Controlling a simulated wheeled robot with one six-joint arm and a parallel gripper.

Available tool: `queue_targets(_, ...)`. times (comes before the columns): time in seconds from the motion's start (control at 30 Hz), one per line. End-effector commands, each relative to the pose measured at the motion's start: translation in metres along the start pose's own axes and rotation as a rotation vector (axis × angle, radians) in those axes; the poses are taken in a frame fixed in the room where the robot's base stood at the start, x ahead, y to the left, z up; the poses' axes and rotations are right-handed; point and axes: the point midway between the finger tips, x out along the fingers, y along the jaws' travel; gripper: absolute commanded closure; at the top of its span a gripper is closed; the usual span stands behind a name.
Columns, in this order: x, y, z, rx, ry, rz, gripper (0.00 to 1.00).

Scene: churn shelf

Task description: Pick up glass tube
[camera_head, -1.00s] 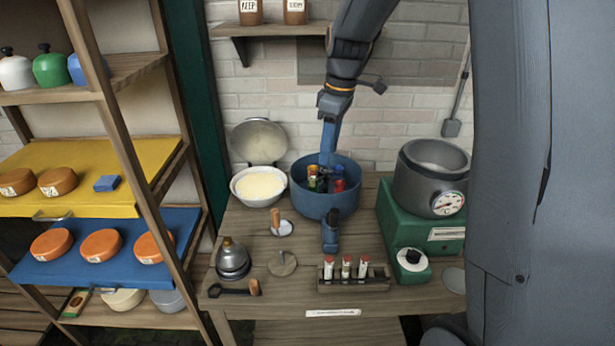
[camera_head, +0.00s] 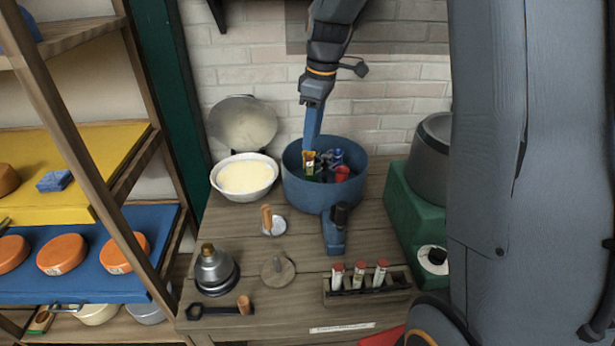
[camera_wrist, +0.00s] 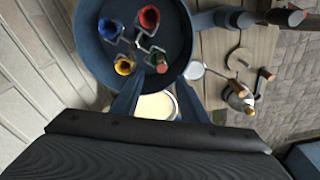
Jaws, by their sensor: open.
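My gripper (camera_wrist: 158,90) is open, its two blue fingers apart. In the head view its blue end (camera_head: 312,128) comes down at the back left rim of the round blue bowl (camera_head: 325,200). In the wrist view the bowl holds a rotor with blue, red, yellow and green cups. A glass tube with a reddish cap (camera_wrist: 162,69) appears to stand in the green cup, just ahead of the gap between the fingertips. The fingers do not visibly touch it. Three more red-capped glass tubes (camera_head: 359,275) stand upright in a wooden rack (camera_head: 367,294) at the front right.
A white bowl of pale contents (camera_head: 245,178) with a raised lid stands left of the blue bowl. A metal burner-like pot (camera_head: 214,268), a wooden-handled tool (camera_head: 240,306) and a green-based machine (camera_head: 403,205) are on the table. Shelves stand at left.

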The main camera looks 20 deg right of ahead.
Motion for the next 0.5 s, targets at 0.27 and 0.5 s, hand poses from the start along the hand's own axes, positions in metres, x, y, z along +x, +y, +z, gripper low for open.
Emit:
queue_targets(0.27, 0.025, 0.001, 0.002, 0.002, -0.001, -0.002, 0.6)
queue_targets(0.5, 0.048, -0.003, 0.005, 0.003, -0.003, -0.004, 0.6)
